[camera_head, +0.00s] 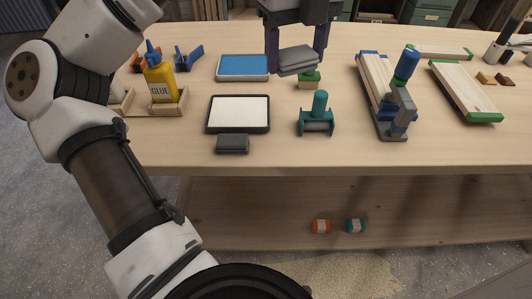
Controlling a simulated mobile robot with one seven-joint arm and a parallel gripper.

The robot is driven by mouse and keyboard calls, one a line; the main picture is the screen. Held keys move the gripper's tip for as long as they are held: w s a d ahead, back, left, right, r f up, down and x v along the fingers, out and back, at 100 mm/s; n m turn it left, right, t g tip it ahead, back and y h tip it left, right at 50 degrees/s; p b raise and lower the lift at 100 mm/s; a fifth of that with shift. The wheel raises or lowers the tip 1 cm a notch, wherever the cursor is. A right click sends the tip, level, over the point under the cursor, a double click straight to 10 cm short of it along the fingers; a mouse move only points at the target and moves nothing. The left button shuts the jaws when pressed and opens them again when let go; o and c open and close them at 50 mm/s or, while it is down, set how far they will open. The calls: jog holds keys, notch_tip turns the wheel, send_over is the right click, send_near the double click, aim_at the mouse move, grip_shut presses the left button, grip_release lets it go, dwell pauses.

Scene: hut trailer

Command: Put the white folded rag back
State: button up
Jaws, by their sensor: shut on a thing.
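My gripper (297,60) is at the top middle, above the far part of the workbench. Its two dark fingers are shut on a folded rag (297,64), one on each side. The rag looks light grey in the shade, with stacked layers, and hangs nearly level. It appears to be a little above the bench, just over a small green block (310,80); the exact gap cannot be told.
On the workbench (200,155) are a blue-topped tray (243,67), a white-topped black tray (238,113), a dark grey block (233,144), a teal tool (318,115), a glue bottle (159,80) and a clamp on boards (400,100). The front middle edge is clear.

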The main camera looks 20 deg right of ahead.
aim_at(286, 149)
jog(key=shift+s+a+f, duration=0.15)
notch_tip(286, 149, down, 20)
jog(key=shift+r+b, duration=0.15)
jog(key=shift+b, duration=0.4)
jog(key=o, duration=1)
jog(key=shift+o, duration=0.2)
notch_tip(286, 149, up, 12)
